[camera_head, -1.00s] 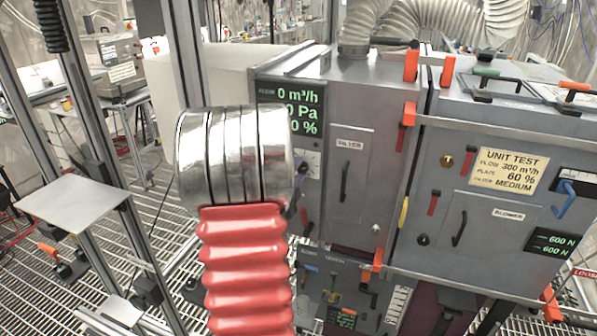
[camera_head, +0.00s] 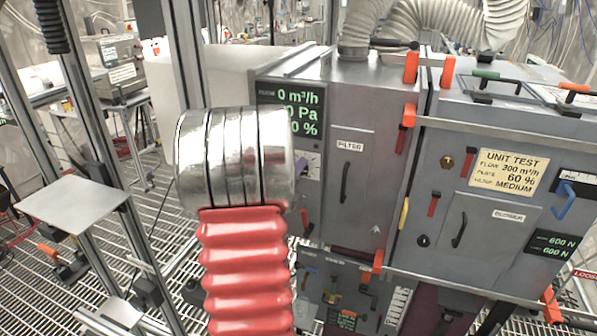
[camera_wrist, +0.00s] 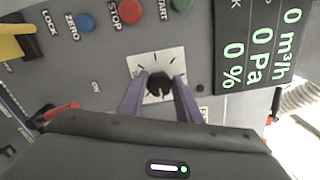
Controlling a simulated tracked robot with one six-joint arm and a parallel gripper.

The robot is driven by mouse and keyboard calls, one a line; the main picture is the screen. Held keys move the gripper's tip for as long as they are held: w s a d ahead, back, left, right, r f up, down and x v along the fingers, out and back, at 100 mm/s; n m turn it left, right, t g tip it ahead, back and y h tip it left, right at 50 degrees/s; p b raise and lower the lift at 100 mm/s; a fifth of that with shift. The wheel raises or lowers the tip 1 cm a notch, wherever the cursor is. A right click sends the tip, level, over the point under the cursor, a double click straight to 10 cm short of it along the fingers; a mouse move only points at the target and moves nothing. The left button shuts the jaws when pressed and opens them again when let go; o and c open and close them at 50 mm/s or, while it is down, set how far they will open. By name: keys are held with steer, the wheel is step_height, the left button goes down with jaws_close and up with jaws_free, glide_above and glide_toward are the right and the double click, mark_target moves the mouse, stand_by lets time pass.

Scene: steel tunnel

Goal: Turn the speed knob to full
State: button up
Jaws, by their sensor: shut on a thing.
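The speed knob (camera_wrist: 159,86) is a small black knob on a white square dial plate (camera_wrist: 143,66) with black tick marks, seen in the wrist view. My gripper (camera_wrist: 159,92) has its two purple fingers on either side of the knob, shut on it. The exact pointer direction of the knob is hard to read. The display (camera_wrist: 258,45) beside it reads 0 m³/h, 0 Pa and 0 %. In the head view the display (camera_head: 290,97) is partly covered by my arm, which also hides most of my gripper and the knob.
Blue ZERO (camera_wrist: 85,22), red STOP (camera_wrist: 130,11) and green START (camera_wrist: 181,4) buttons line the panel near the dial. A yellow handle (camera_wrist: 17,42) is at the upper left. A unit test card (camera_head: 508,170) reads flow 300 m³/h, plate 60 %, filter medium.

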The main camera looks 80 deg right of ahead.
steer(key=shift+s+a+f, duration=0.1)
steer(key=shift+s+f, duration=0.05)
steer(key=shift+f, duration=0.2)
steer(key=o, duration=1)
steer(key=shift+r, duration=0.15)
steer(key=shift+o, duration=0.2)
steer(key=shift+r, duration=0.1)
steer(key=a, duration=0.7)
steer(key=shift+w+a, duration=0.2)
steer(key=shift+w, duration=0.25)
steer(key=shift+w, duration=0.1)
